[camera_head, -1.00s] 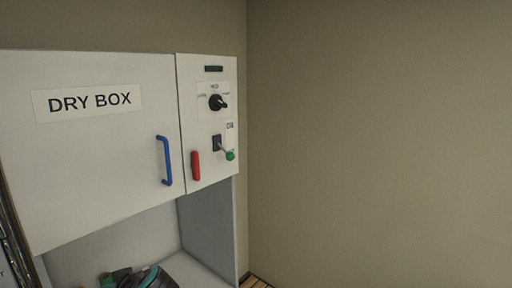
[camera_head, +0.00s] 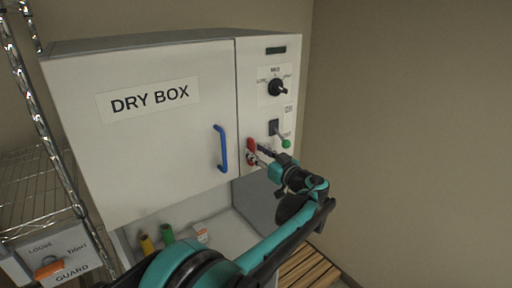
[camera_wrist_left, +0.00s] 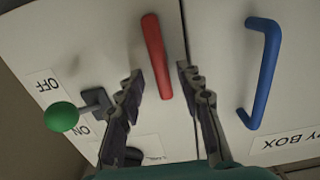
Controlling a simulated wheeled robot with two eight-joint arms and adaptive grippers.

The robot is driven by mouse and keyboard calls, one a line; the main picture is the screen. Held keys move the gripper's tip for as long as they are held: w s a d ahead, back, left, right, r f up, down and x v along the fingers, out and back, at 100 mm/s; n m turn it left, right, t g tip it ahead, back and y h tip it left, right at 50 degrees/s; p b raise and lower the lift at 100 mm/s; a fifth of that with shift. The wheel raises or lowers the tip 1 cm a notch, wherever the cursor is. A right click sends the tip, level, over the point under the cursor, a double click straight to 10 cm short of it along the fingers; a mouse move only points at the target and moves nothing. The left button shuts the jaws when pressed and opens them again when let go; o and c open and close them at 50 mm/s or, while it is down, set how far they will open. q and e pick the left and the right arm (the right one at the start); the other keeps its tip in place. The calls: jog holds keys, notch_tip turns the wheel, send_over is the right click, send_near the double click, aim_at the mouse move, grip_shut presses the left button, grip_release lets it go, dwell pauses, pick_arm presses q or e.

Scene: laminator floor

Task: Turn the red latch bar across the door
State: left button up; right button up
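The red latch bar (camera_head: 251,143) stands roughly upright on the control panel, just right of the seam beside the DRY BOX door (camera_head: 150,150). In the head view it is partly hidden by my left gripper (camera_head: 260,153). In the left wrist view the latch bar (camera_wrist_left: 154,50) shows whole, running nearly along the seam. There my left gripper (camera_wrist_left: 160,72) is open, with one finger on each side of the bar's line. I cannot tell whether either finger touches it. My right gripper is not in view.
The blue door handle (camera_head: 221,148) is left of the bar. A wire shelf (camera_head: 40,190) stands at left. The wall at right is bare.

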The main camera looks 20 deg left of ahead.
pick_arm(q)
jog(key=shift+w+a, duration=0.35)
jog(key=shift+a, duration=0.2)
jog(key=shift+r, duration=0.1)
grip_shut()
